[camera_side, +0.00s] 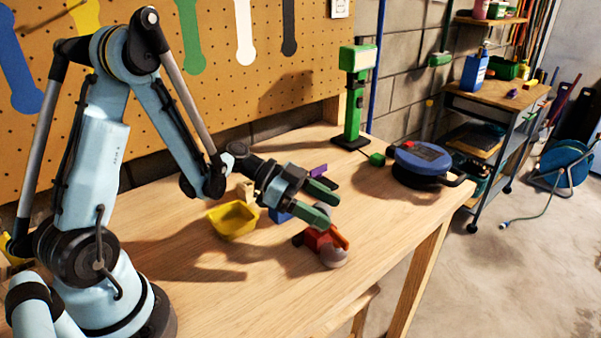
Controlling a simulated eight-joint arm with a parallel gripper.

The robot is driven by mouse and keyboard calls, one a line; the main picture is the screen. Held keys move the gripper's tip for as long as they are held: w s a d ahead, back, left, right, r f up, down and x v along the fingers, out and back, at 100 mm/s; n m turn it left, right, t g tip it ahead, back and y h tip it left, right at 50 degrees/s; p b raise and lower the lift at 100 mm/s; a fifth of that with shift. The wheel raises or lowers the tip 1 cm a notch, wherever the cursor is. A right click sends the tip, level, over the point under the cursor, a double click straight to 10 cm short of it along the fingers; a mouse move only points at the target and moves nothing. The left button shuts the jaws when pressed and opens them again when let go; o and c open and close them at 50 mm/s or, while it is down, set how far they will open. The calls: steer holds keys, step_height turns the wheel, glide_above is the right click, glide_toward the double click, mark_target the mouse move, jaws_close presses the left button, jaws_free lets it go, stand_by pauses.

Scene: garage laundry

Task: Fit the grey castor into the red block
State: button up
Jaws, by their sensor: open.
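The red block (318,238) lies on the wooden table near its front edge. The round grey castor (333,257) is at the block's near right side. They look touching, but I cannot tell whether the castor sits in the block. My gripper (323,203) is open, with its two green-tipped fingers spread. In the picture it is just above the red block, and nothing shows between the fingers. The castor is outside the fingers.
A yellow tray (233,221), a wooden block (245,191) and a partly hidden blue block (280,215) are left of the red block. A purple piece (318,170) lies behind my gripper. A green stand (354,100) and a round blue-black device (422,160) are farther back.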

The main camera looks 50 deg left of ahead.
steer(key=v, duration=1.1)
steer(key=shift+s+a, duration=0.15)
steer(key=shift+a, duration=0.05)
steer(key=shift+r, duration=0.15)
steer(key=s+d+r+n+y, duration=0.2)
steer(key=s+d+n+y, duration=0.2)
steer(key=n+y, duration=0.7)
steer(key=shift+s+d+r+n+y, duration=0.2)
steer(key=shift+d+n+y, duration=0.2)
steer(key=shift+d+n, duration=0.15)
